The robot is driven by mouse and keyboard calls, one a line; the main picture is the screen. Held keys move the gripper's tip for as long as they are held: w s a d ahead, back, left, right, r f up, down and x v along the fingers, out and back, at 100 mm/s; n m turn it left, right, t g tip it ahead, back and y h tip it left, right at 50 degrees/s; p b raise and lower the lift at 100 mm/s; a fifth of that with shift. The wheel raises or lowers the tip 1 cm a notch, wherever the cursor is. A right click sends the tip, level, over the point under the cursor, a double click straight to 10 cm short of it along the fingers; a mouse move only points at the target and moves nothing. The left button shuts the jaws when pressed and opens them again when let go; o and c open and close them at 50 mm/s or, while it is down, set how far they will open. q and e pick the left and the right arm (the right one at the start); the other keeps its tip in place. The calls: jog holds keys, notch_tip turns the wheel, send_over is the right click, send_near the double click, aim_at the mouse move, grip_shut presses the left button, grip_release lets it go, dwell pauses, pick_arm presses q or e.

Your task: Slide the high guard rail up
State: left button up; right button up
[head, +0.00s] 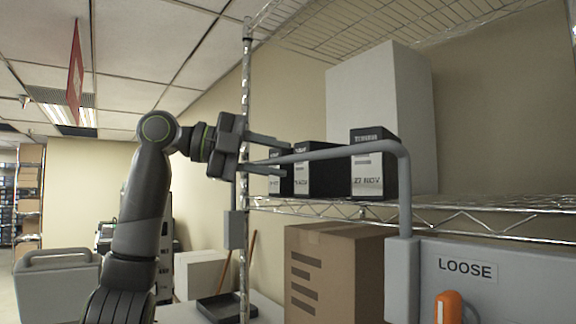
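The guard rail (335,153) is a grey tube running across the front of the wire shelf. At its right end it bends down into a grey sleeve (402,280). A similar grey sleeve (235,230) stands at the left, by the chrome post. My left gripper (287,160) is at the rail's left part, with its two fingers spread, one above and one below the tube. The fingers look apart from it; whether either touches is hard to tell. The rail's left end is partly hidden by the gripper. My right gripper is not in view.
Black boxes (325,170) and a large white box (385,110) stand on the wire shelf (480,203) behind the rail. Below are a cardboard box (335,270), a grey panel marked LOOSE (500,290) and an orange handle (448,306). A chrome post (246,90) rises beside my gripper.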

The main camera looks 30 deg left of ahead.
pick_arm(q)
jog(key=b+v, duration=0.1)
jog(key=v, duration=1.3)
jog(key=shift+s+b, duration=0.25)
jog(key=shift+b, duration=0.05)
jog(key=shift+a, duration=0.15)
